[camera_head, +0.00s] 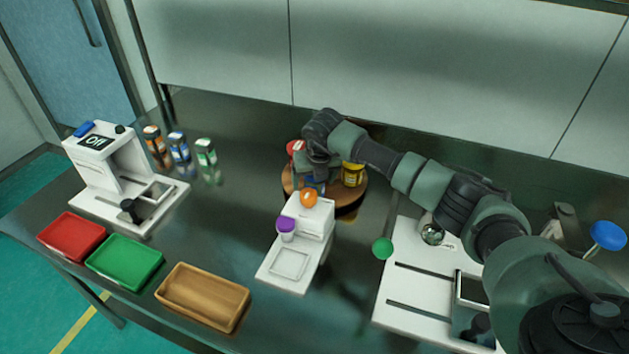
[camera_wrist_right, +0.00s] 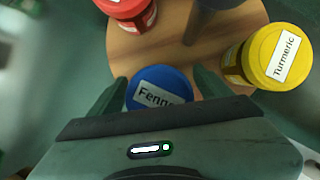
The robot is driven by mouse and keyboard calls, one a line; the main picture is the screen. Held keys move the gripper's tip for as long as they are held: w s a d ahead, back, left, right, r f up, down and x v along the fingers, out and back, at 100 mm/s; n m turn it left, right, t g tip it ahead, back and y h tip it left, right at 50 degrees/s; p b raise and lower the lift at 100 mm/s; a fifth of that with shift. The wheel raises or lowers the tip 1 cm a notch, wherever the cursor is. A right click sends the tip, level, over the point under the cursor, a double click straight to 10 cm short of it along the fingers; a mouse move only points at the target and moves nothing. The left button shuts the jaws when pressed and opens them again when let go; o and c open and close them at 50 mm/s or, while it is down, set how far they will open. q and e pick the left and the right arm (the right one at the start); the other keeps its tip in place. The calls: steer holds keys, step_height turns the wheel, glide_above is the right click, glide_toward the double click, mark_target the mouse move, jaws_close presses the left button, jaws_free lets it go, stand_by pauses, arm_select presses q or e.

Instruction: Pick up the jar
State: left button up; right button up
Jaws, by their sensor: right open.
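A blue-lidded jar, its label partly readable as "Fenn", stands at the near edge of a round wooden stand; its lid (camera_wrist_right: 160,88) shows in the right wrist view. My right gripper (camera_wrist_right: 158,82) is open, with one finger on each side of this lid; whether they touch it I cannot tell. In the head view my right gripper (camera_head: 312,178) reaches down over the wooden stand (camera_head: 347,200) and mostly hides the blue jar. A yellow-lidded jar (camera_wrist_right: 276,56) labelled "Turmeric" stands to the right, and a red-lidded jar (camera_wrist_right: 128,10) to the upper left. My left gripper is not in view.
Several jars (camera_head: 180,150) stand at the left by another white machine (camera_head: 105,170). Red (camera_head: 72,236), green (camera_head: 124,262) and wooden (camera_head: 202,296) trays line the front edge.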

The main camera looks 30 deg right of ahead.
steer(key=shift+f, duration=0.25)
steer(key=c, duration=1.4)
steer(key=shift+r, duration=0.1)
steer(key=shift+c, duration=0.7)
steer(key=shift+r, duration=0.1)
